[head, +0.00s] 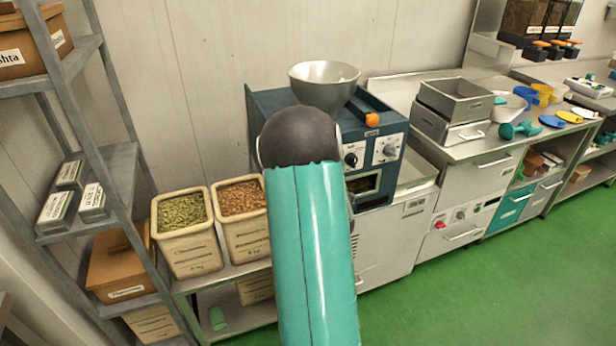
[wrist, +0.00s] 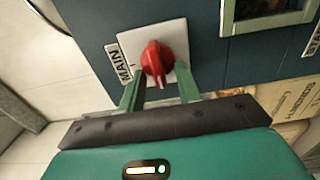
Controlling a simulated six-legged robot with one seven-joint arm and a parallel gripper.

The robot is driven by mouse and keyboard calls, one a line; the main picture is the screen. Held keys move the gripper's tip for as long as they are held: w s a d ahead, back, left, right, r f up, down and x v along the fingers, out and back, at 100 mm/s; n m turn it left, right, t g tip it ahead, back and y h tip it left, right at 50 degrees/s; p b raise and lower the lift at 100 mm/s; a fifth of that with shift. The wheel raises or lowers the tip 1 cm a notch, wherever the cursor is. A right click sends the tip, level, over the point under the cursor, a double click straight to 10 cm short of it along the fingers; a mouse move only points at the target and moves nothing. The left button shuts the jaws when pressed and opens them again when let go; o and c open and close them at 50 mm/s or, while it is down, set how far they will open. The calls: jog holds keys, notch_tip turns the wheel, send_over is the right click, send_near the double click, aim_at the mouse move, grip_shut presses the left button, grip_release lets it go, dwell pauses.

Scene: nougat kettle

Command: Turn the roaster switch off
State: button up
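The roaster (head: 372,193) is a dark blue machine with a metal funnel (head: 324,84) on top and an orange-tipped lever. In the wrist view a red rotary switch (wrist: 156,62) sits on a white square plate on a dark blue panel, beside a label reading MAIN. The switch's handle stands roughly upright in that picture. My gripper (wrist: 159,80) is open, with one green finger on each side of the red switch; I cannot tell whether either touches it. In the head view my arm hides the switch and my gripper.
Bins of green (head: 181,212) and brown nuts (head: 241,197) stand left of the roaster. A metal shelf rack (head: 119,165) with boxes is at far left. A steel counter (head: 480,145) with trays and tools runs right. Green floor (head: 500,280) is clear at front right.

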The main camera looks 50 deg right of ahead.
jog(key=shift+a, duration=0.1)
jog(key=v, duration=1.3)
jog(key=shift+s, duration=0.3)
jog(key=shift+w+a, duration=0.1)
jog(key=shift+a, duration=0.05)
